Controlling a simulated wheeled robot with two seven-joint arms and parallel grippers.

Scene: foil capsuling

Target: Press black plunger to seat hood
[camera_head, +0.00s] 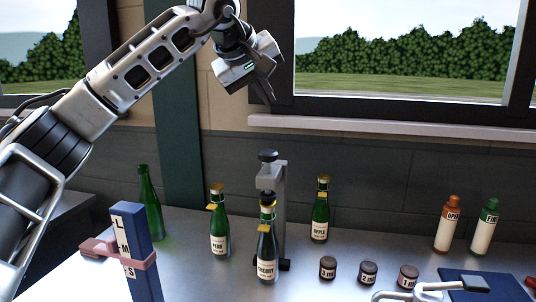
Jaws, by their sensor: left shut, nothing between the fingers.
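A grey press stand (280,200) stands mid-counter with a black plunger knob (268,156) on top. A dark green bottle (267,255) with a label that seems to read CHERRY stands upright at the press, under its head. A dark hood (268,199) covers the bottle's neck; how far down it sits is hard to tell. My left gripper (264,88) is above the press, in front of the wall by the window frame, apart from the plunger. It is shut and empty. My right gripper is not in view.
Bottles PEAR (220,232) and APPLE (320,215) flank the press, with a bare green bottle (150,208) farther left. A blue L-M-S post (138,245) stands front left. Several dark pots (368,273), orange (448,225) and green (485,230) bottles and a blue tray (490,283) are right.

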